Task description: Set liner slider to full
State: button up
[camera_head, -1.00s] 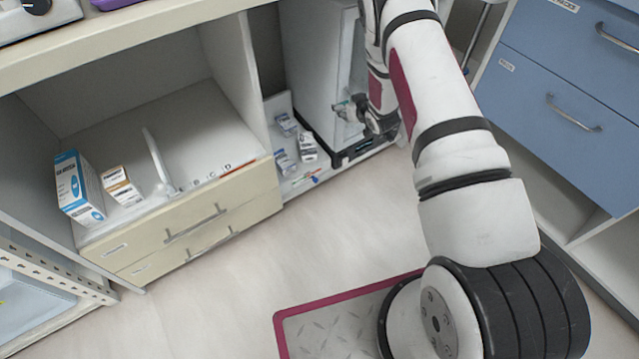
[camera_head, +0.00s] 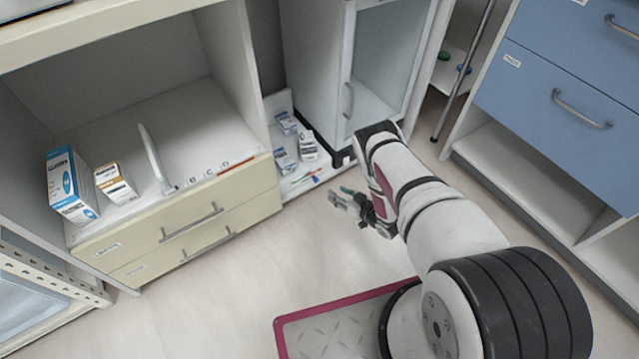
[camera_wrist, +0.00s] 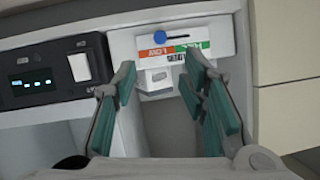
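The slider shows in the wrist view as a blue knob (camera_wrist: 160,37) on a dark slot in a white panel (camera_wrist: 213,33). The knob sits toward the left end of the slot in the picture. A red and green label (camera_wrist: 172,55) lies below the slot; its text is not clearly readable. My gripper (camera_wrist: 157,68) is open and empty, with teal pads on both fingers. Its fingers point toward the panel, below the knob in the picture, apart from it. In the head view my gripper (camera_head: 348,198) is above the floor in front of the cabinets; I cannot make out the slider there.
A black unit with a lit display (camera_wrist: 35,83) and white switch is left of the panel. The beige drawer unit (camera_head: 188,228) bears cartons (camera_head: 73,185). Small boxes (camera_head: 307,145) lie on a low shelf beside a glass-door cabinet (camera_head: 318,70). Blue drawers (camera_head: 560,75) stand right.

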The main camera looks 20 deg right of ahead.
aim_at(317, 181)
jog(key=b+x, duration=0.5)
jog(key=x, duration=0.7)
jog(key=shift+w, duration=0.1)
grip_shut()
